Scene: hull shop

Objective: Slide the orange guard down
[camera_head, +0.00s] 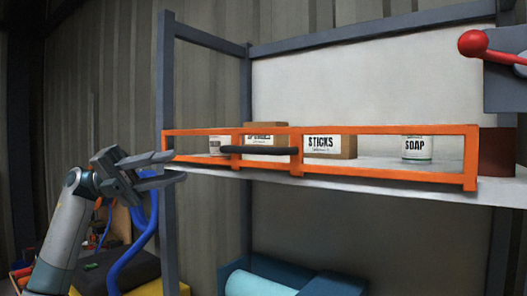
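The orange guard (297,152) is an open rail frame along the front of the white shelf (400,184), with its lower rail at about the shelf's front edge. A black handle bar (258,150) is fixed on its front, left of the middle. My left gripper (179,166) is at the guard's left end, its fingers parted and pointing right, with nothing seen between them. I cannot tell whether it touches the guard or the post. My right gripper is not in view.
Behind the guard stand a SOAP can (417,149), a STICKS box (330,145), another box and a smaller can. A red-knobbed lever (474,43) is at the upper right. A grey post (168,90) rises beside my gripper. A teal bin (330,285) is below.

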